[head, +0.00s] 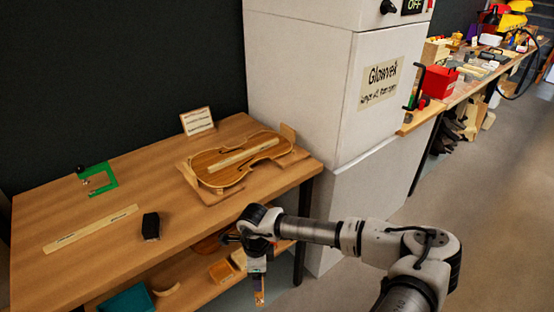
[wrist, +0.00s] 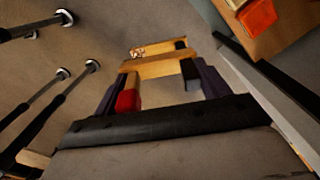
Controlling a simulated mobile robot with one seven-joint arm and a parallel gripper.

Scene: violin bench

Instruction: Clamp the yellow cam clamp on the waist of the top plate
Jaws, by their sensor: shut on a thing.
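My gripper (head: 257,265) hangs in front of the bench's front edge, pointing down, below the bench top level. In the wrist view my gripper (wrist: 160,84) is shut on the yellow cam clamp (wrist: 160,66), which has wooden-yellow bars, a red part and dark ends; the clamp also shows below the gripper in the head view (head: 260,291). The violin-shaped top plate (head: 217,179) lies on a wooden board on the bench, up and left of my gripper, with a pale strip along its middle. Its waist shows no clamp. The clamp and plate are well apart.
A lower shelf holds several items. A white cabinet (head: 300,90) stands right of the bench.

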